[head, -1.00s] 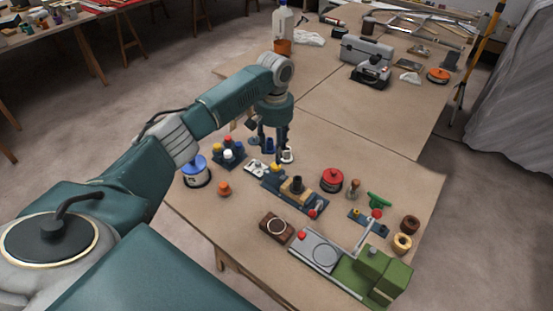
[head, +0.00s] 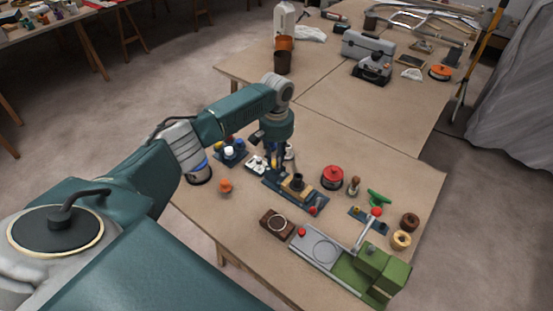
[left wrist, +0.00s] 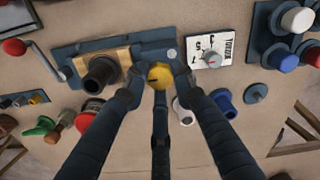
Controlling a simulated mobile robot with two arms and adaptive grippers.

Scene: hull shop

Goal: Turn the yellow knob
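The yellow knob (left wrist: 160,75) sits at the end of a dark blue base (left wrist: 68,52) that also carries a brass block with a black cylinder. In the left wrist view my left gripper (left wrist: 159,84) points down over the knob. Its fingers stand around the knob, with small gaps showing at the sides, so it looks open. My right gripper is in neither view.
A white numbered dial card (left wrist: 211,52) lies close beside the gripper. A block of coloured knobs (head: 229,154), an orange knob (head: 225,186) and a red round part (head: 332,177) stand nearby. A green machine (head: 382,270) is at the front right. The far table middle is mostly clear.

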